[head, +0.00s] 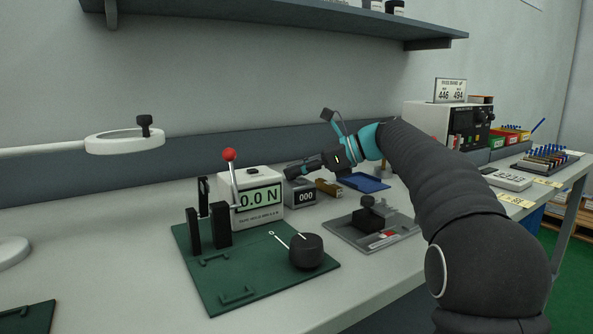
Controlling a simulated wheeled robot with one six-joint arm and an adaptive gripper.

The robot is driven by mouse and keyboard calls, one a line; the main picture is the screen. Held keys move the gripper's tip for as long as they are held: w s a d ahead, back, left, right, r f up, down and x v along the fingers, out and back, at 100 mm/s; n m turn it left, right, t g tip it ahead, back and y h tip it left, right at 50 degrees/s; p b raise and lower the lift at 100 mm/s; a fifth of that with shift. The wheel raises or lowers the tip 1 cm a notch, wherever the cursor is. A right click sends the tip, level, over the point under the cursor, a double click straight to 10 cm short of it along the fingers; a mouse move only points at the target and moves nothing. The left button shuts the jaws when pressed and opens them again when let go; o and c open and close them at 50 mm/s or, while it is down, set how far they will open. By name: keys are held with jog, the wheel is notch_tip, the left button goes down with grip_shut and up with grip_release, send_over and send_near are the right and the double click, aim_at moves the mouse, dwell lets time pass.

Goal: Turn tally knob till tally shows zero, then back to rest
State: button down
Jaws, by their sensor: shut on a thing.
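The tally (296,202) is a small dark grey box on the bench, just right of the white force gauge. Its display (306,196) reads 000. My gripper (288,171) reaches in from the right, low over the top of the tally, with its fingertips at the tally's upper left. It is shut on the tally knob. The knob itself is hidden by the fingers, so its angle cannot be told.
The white gauge (268,214) reading 0.0 N stands on a green plate (215,285) with a red-topped lever (233,180) and a black round weight (306,252). A grey fixture (352,238) and blue tray (366,184) lie to the right. A shelf (300,22) hangs above.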

jog(key=shift+n+g, duration=0.6)
jog(key=shift+g, duration=0.4)
jog(key=c, duration=1.1)
grip_release()
jog(key=shift+d, duration=0.15)
jog(key=v, duration=1.1)
jog(key=shift+d+r, duration=0.15)
jog(key=shift+d, duration=0.25)
jog(key=shift+o, duration=0.2)
